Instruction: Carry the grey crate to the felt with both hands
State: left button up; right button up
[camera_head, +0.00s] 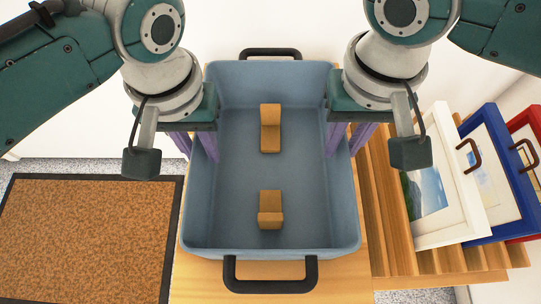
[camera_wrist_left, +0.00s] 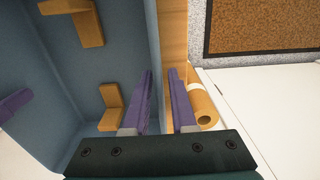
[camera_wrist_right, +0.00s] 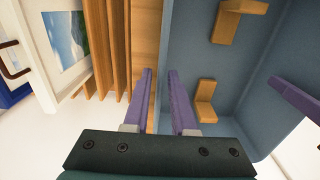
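The blue-grey crate (camera_head: 270,185) stands on a wooden surface, with two orange-brown angled blocks (camera_head: 270,130) (camera_head: 270,209) inside and black handles (camera_head: 271,287) at its near and far ends. My left gripper (camera_head: 194,146) is at the crate's left wall, one purple finger inside and one outside. My right gripper (camera_head: 348,140) straddles the right wall the same way. In the left wrist view (camera_wrist_left: 161,72) and right wrist view (camera_wrist_right: 160,72) the fingers are apart, with space around the wall. I see nothing clearly felt.
A brown speckled mat (camera_head: 80,235) with a dark border lies on the floor at left. Framed prints in white (camera_head: 473,220), blue (camera_head: 520,205) and red (camera_head: 534,120) lean in a slatted wooden rack (camera_head: 385,215) close to the crate's right. A brown roll (camera_wrist_left: 203,110) lies beyond the left wall.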

pick_arm(q)
grip_shut()
pick_arm(e)
grip_shut()
jog(key=shift+r, duration=0.1)
dwell(0.7)
